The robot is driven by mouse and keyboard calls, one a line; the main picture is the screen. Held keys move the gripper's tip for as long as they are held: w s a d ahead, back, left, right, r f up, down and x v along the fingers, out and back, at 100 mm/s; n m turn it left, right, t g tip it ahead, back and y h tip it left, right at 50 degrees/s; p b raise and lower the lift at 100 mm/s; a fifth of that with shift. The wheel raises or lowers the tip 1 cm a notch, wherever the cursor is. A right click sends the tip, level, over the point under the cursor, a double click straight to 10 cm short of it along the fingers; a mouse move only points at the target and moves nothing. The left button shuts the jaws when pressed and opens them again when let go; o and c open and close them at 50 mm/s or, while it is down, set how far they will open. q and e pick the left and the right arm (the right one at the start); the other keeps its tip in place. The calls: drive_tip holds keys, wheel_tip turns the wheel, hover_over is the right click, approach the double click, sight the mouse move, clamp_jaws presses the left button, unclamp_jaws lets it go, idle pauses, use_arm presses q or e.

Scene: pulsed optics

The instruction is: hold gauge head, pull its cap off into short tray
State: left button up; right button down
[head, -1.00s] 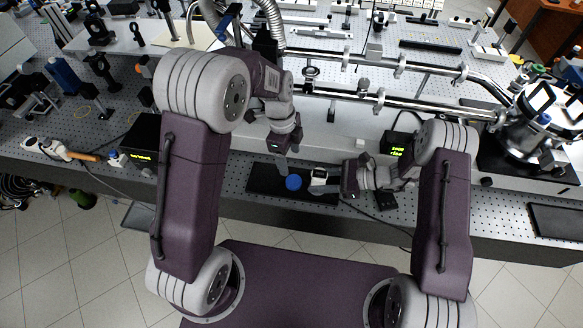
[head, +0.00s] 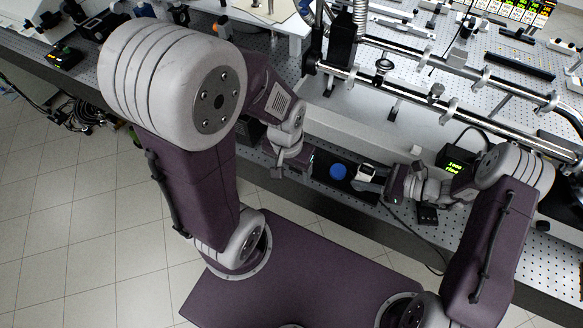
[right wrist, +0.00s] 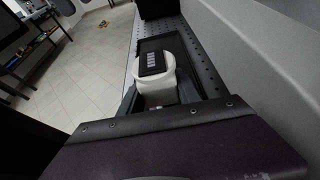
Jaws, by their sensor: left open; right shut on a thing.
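The gauge head (head: 366,173) is a white body with a dark striped face. My right gripper (head: 383,177) is shut on it from the right; the right wrist view also shows the gauge head (right wrist: 154,78) between the fingers. The round blue cap (head: 338,171) shows just left of the gauge head, over a black tray (head: 322,174). I cannot tell whether cap and head touch. The cap is hidden in the right wrist view. My left gripper (head: 279,168) is open and empty, left of the cap and apart from it.
Metal rails (head: 437,90) run along the bench behind the grippers. A black box with a lit green display (head: 457,163) stands right of my right gripper. The bench's front edge lies close to the tray, with tiled floor (head: 90,215) beyond.

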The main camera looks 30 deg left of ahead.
drive_tip(key=shift+f, duration=0.1)
idle(0.7)
unclamp_jaws()
drive_tip(key=shift+w+d, duration=0.1)
drive_tip(key=shift+d+b, duration=0.55)
drive_tip(key=shift+d, duration=3.9)
wheel_tip(320, 180, up, 8)
drive_tip(key=p, duration=0.6)
